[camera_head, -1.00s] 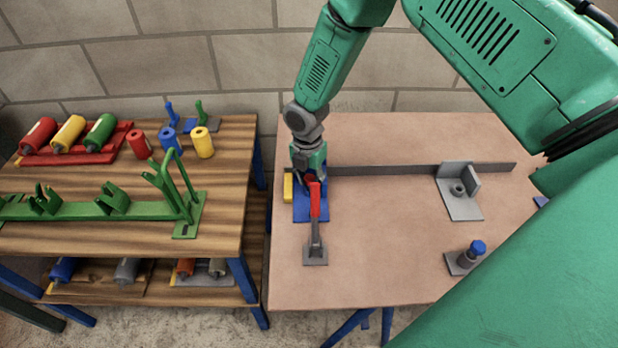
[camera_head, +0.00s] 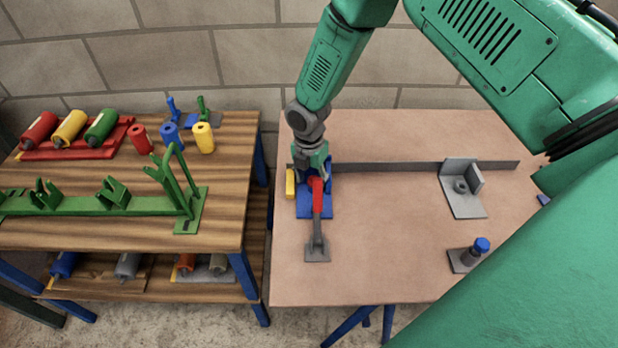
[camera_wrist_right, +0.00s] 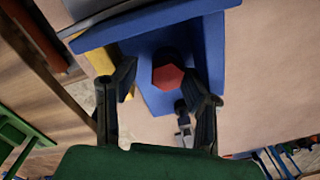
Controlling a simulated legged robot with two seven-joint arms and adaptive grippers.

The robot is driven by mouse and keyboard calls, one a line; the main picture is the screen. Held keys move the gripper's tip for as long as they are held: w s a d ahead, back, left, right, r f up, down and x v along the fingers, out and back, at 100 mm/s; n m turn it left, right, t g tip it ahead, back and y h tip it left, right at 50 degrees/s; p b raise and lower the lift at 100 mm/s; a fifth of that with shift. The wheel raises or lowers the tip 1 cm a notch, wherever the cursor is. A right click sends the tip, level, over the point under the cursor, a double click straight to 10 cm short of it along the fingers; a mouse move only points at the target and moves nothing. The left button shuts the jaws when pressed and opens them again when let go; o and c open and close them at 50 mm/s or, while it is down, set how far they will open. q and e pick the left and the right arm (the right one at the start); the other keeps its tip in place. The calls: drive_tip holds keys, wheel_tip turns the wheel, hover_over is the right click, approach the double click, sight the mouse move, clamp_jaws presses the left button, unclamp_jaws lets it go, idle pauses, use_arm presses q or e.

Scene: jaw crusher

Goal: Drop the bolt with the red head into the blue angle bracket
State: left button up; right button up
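The blue angle bracket (camera_head: 314,206) lies at the left side of the right table; its plates fill the upper middle of the wrist view (camera_wrist_right: 211,45). The bolt's red hexagonal head (camera_wrist_right: 167,77) shows end-on at the bracket, with a dark part around its upper edge. Its shank is hidden, so I cannot tell how deep it sits. My right gripper (camera_head: 311,172) is above the bracket. In the wrist view its two dark fingers (camera_wrist_right: 158,103) are spread on either side of the red head, with gaps. My left gripper is not in view.
A red-handled grey lever (camera_head: 318,228) stands just in front of the bracket. A yellow block (camera_head: 290,184) is beside it. A grey bracket (camera_head: 464,190) and a blue-headed bolt (camera_head: 481,245) stand at right. The table's middle is clear. A wooden bench (camera_head: 110,235) stands left.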

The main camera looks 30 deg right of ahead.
drive_tip(key=shift+s+d+r, duration=0.1)
drive_tip(key=shift+s+d, duration=0.05)
wheel_tip(320, 180, up, 12)
drive_tip(key=shift+w+a, duration=0.25)
drive_tip(key=shift+a, duration=0.1)
drive_tip(key=shift+f, duration=0.2)
idle(0.4)
